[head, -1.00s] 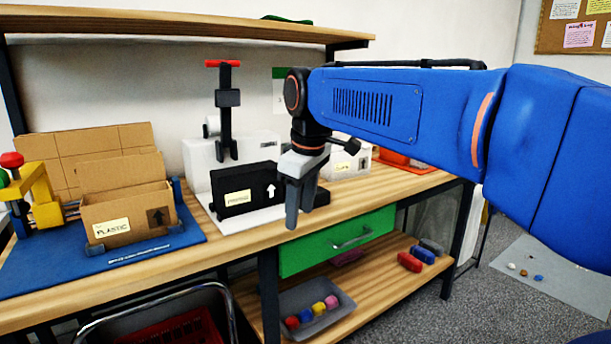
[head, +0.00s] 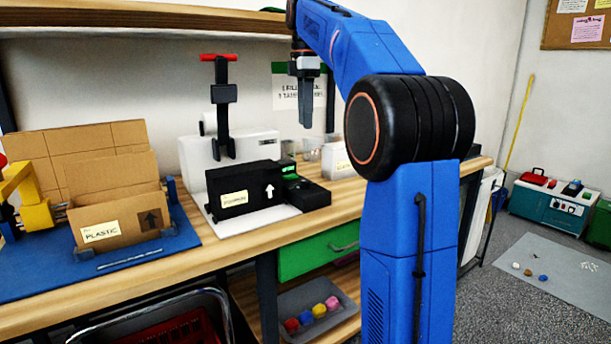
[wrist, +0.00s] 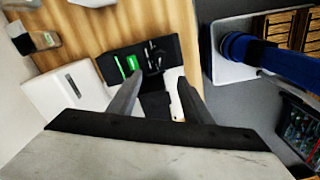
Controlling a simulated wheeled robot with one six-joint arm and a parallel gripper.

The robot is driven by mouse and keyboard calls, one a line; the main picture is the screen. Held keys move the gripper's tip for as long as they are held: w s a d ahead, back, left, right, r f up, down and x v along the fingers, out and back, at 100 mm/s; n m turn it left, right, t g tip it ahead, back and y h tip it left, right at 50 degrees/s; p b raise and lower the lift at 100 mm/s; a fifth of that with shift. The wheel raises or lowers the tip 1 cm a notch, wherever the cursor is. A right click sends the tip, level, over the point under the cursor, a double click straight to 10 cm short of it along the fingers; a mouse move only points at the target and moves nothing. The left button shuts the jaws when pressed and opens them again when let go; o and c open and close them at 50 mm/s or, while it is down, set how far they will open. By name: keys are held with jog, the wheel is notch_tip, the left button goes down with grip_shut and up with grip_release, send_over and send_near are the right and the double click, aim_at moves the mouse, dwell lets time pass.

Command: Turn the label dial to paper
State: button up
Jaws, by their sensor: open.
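A black device (head: 303,193) with a small green display stands on the bench, right beside a black box (head: 243,196) with a label and a white arrow. In the wrist view the black device (wrist: 143,62) shows green marks and small dark parts on its top. I cannot make out a dial or its setting. My gripper (head: 305,122) points down in the air, above the black device as seen in the head view. Its two fingers are apart and empty in the wrist view (wrist: 160,103).
A white press-like machine (head: 262,148) with a red handle stands behind the black box. A cardboard box (head: 118,212) marked PLASTIC sits on a blue mat (head: 30,275) at left. A wooden shelf (head: 150,22) hangs above. A green drawer (head: 300,258) is below the bench top.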

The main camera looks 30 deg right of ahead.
aim_at(305, 180)
notch_tip(305, 180, down, 17)
jog(key=shift+f, duration=0.15)
dwell(0.5)
jog(key=c, duration=1.1)
jog(key=shift+o, duration=0.2)
